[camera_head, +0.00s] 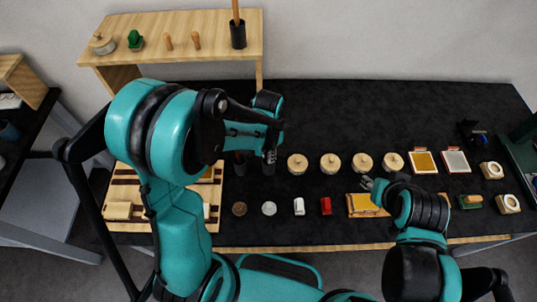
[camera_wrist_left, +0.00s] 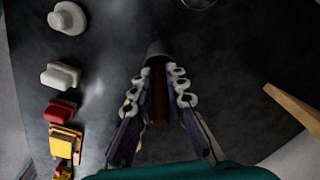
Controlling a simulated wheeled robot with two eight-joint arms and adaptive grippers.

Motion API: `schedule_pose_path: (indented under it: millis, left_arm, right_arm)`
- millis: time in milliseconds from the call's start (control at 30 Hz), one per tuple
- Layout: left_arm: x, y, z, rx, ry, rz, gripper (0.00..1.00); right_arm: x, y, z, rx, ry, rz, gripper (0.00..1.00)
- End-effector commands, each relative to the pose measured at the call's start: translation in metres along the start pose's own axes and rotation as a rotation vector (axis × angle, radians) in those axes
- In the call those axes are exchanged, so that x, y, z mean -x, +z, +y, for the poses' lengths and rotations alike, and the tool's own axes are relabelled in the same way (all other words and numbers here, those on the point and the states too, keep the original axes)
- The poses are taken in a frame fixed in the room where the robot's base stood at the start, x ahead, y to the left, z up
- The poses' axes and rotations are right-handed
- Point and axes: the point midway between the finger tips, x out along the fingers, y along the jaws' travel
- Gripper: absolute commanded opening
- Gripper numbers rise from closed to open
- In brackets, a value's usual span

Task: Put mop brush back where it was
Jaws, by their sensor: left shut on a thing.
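My left gripper (camera_head: 269,152) is over the back left of the black table, in front of the wooden shelf. In the left wrist view the left gripper (camera_wrist_left: 160,85) is shut around a reddish-brown handle (camera_wrist_left: 160,108), which I take as the mop brush. A dark grey rounded piece (camera_wrist_left: 157,48) shows just beyond the fingertips; I cannot tell whether it is the brush head or a cup. In the head view my arm hides most of the held brush. My right gripper (camera_head: 369,184) hangs low by a yellow pad on wood (camera_head: 362,203); its fingers are too small to judge.
The shelf (camera_head: 170,22) holds a dark cup (camera_head: 238,35) with a wooden handle, a green brush (camera_head: 135,40) and pegs. Several round wooden-topped pots (camera_head: 330,162) stand right of my left gripper. A red block (camera_head: 325,206) and white block (camera_head: 299,206) lie in front.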

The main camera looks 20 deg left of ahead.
Motion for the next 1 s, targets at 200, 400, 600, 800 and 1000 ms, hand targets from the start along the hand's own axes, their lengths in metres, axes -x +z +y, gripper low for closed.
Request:
schedule_pose_path:
  millis: [200,400,600,800,1000]
  left_arm:
    - [-0.004,0.000,0.000,0.000,0.000,0.000,0.00]
    - [-0.002,0.000,0.000,0.000,0.000,0.000,0.34]
    - [-0.001,0.000,0.000,0.000,0.000,0.000,0.34]
    - [0.022,0.000,0.000,0.000,0.000,0.000,0.34]
    - [0.069,0.001,0.000,0.000,0.000,0.000,0.34]
  right_arm:
    - [-0.004,0.003,0.000,0.000,0.000,0.000,0.40]
    - [-0.002,0.002,0.000,0.000,0.000,0.000,0.40]
    - [-0.001,0.001,0.000,0.000,0.000,0.000,0.40]
    - [0.006,-0.004,0.000,0.000,0.000,0.000,0.40]
    - [0.016,-0.011,0.000,0.000,0.000,0.000,0.40]
